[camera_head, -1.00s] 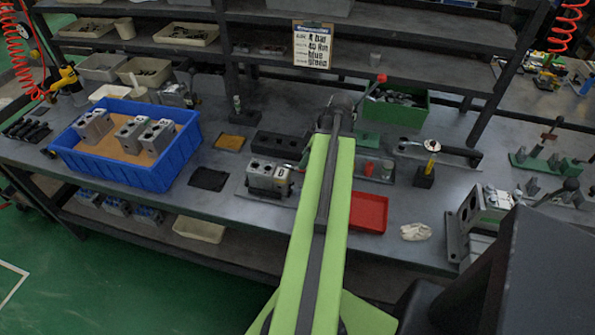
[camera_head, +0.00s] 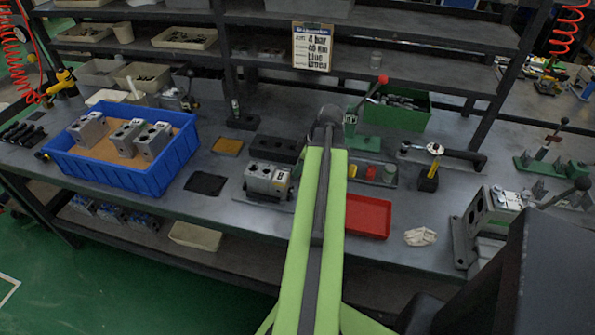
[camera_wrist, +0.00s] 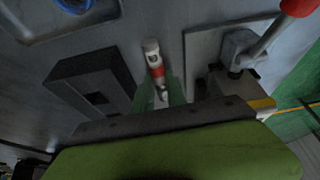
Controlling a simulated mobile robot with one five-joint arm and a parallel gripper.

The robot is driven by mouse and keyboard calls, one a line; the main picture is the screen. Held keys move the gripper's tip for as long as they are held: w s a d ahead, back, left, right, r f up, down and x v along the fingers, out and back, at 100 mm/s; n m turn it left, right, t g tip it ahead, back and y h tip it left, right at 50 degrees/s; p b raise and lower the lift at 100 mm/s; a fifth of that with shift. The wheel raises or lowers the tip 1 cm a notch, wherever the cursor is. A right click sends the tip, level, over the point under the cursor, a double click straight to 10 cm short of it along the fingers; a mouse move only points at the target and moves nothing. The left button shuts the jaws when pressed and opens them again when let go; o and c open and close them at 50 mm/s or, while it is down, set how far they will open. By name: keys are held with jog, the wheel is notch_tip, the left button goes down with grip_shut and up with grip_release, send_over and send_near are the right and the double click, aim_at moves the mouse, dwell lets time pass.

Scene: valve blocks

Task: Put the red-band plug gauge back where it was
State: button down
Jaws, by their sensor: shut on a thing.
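The red-band plug gauge (camera_wrist: 153,58) shows in the wrist view as a pale cylinder with a red band. My gripper (camera_wrist: 163,96) is shut on its lower end, though the fingertips are partly hidden by the dark bar and green body of my arm. In the head view my own arm hides the gripper and the held gauge. Whether the gauge touches anything below is not clear.
A green press with a red-knobbed lever (camera_head: 375,88) stands right of my arm. The wrist view also shows a lever (camera_wrist: 262,42). A black holed block (camera_head: 275,148), grey valve block (camera_head: 268,178), red tray (camera_head: 368,216) and blue bin (camera_head: 150,180) are on the bench.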

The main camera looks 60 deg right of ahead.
jog(key=shift+r, duration=0.1)
jog(key=r+p, duration=0.5)
jog(key=shift+s+r, duration=0.1)
jog(key=shift+s, duration=0.3)
jog(key=s+d+r+p, duration=0.1)
jog(key=s+r+p, duration=0.4)
jog(key=s, duration=0.5)
jog(key=shift+s+d+r+p, duration=0.3)
jog(key=shift+s+p, duration=0.1)
jog(key=shift+p, duration=0.1)
jog(key=shift+s, duration=0.1)
